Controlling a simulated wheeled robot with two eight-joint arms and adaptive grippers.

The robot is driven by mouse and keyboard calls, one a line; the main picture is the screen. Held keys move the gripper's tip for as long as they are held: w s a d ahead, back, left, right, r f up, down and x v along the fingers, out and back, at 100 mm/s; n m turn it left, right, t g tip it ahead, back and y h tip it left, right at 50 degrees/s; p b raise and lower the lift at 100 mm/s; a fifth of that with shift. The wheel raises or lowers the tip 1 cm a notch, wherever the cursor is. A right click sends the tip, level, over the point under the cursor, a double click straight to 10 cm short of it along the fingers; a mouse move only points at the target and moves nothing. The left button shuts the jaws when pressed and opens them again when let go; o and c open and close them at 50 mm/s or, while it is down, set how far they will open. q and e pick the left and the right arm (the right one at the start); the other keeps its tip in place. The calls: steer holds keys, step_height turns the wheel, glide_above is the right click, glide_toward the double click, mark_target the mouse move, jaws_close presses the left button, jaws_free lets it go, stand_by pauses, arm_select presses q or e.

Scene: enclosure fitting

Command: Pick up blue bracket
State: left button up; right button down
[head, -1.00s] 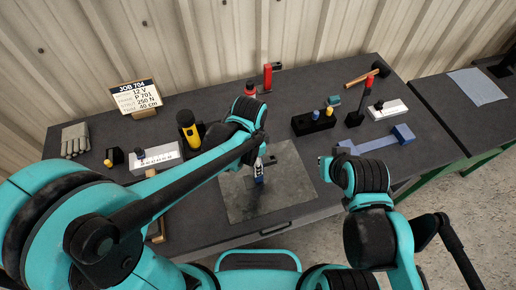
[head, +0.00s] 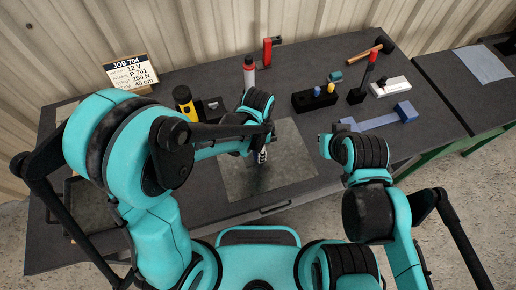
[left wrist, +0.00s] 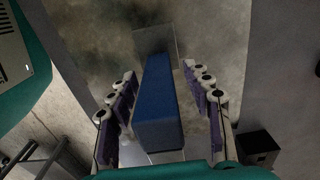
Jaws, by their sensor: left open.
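A long blue part (left wrist: 158,105), which looks like the blue bracket, lies between the two rows of finger pads of my left gripper (left wrist: 160,108) in the left wrist view. A flat grey plate (left wrist: 158,42) shows at its far end. The fingers stand apart on both sides, with a visible gap on the right. In the head view my left gripper (head: 262,155) points down over the grey mat (head: 240,188), and my arm hides most of the blue part. My right gripper (head: 325,146) is near the mat's right edge; its fingers are too small to read.
A blue bar with a block end (head: 404,112) lies right of the mat. Behind it stand a black holder (head: 305,98), a red-handled tool (head: 367,75) and a white box (head: 392,87). A red-capped bottle (head: 249,75) and a yellow flashlight (head: 184,98) stand behind my left arm.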

arm_select(q)
jaws_close()
steer(key=shift+r, duration=0.15)
